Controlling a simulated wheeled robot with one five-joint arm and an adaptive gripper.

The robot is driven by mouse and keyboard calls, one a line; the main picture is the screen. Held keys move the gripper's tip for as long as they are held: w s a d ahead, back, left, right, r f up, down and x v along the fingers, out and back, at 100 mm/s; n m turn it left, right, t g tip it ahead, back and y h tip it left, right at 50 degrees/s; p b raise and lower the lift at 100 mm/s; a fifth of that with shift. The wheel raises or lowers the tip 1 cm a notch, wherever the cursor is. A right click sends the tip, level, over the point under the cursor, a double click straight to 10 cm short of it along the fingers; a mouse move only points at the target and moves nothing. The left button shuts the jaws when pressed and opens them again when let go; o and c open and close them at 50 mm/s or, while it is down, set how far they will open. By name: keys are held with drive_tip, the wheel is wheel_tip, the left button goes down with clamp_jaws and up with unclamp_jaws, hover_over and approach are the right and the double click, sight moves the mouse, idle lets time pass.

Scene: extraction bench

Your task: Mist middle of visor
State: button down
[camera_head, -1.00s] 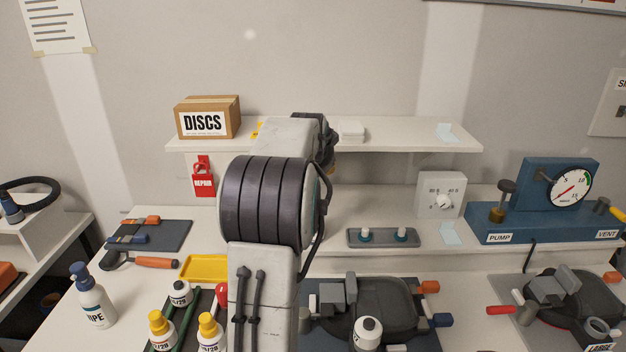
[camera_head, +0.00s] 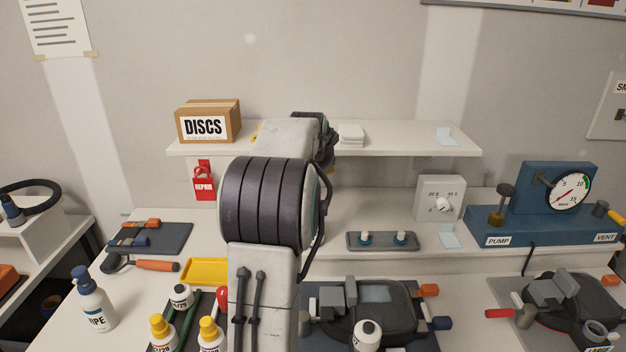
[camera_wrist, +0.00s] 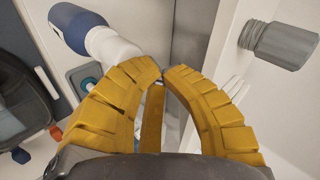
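The visor (camera_head: 400,312) is a dark mask-shaped piece on a dark mat at the lower middle of the head view, with grey clamps, orange and blue knobs. A dark mask piece (camera_wrist: 15,95) shows at the left of the wrist view. A blue-and-white bottle-like thing (camera_wrist: 95,33) lies behind the left finger; contact cannot be told. My gripper is hidden in the head view.
Capped bottles (camera_head: 163,330) and a WIPE bottle (camera_head: 95,303) stand left. A peg tray (camera_head: 382,241) lies behind the visor. A shelf (camera_head: 400,135) crosses the back. A grey bottle-like thing (camera_wrist: 283,45) is right of my gripper.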

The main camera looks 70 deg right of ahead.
drive_tip(key=shift+r, duration=0.3)
drive_tip(key=shift+r+p, duration=2.55)
drive_tip(key=shift+r, duration=0.45)
drive_tip(key=c, duration=1.9)
unclamp_jaws()
clamp_jaws()
wheel_tip(320, 180, down, 6)
drive_tip(key=b, duration=0.6)
drive_tip(key=shift+f, duration=0.2)
drive_tip(key=shift+f+b, duration=0.3)
drive_tip(key=shift+b, duration=0.05)
